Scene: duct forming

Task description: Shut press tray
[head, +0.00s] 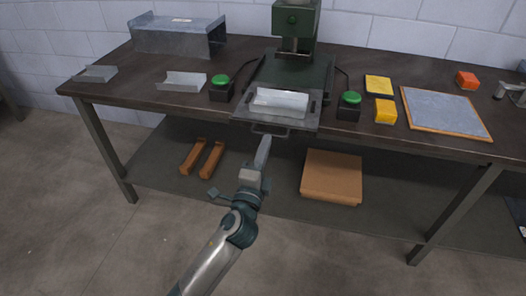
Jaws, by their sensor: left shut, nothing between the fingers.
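The green press (295,62) stands at the back middle of the dark workbench. Its grey tray (283,120) is pulled out towards me and reaches the bench's front edge. A bent silver metal piece (280,102) lies in the tray. A handle (270,131) hangs on the tray's front. My left gripper (265,142) is shut and empty, its tips just below and in front of the handle; I cannot tell whether they touch it. My right gripper is not in view.
Green-topped buttons (221,85) (349,103) flank the press. A metal duct (180,36) and two channel pieces (183,82) are on the left. A yellow block (385,111) and a grey board (446,111) are on the right. A cardboard box (331,176) sits on the lower shelf.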

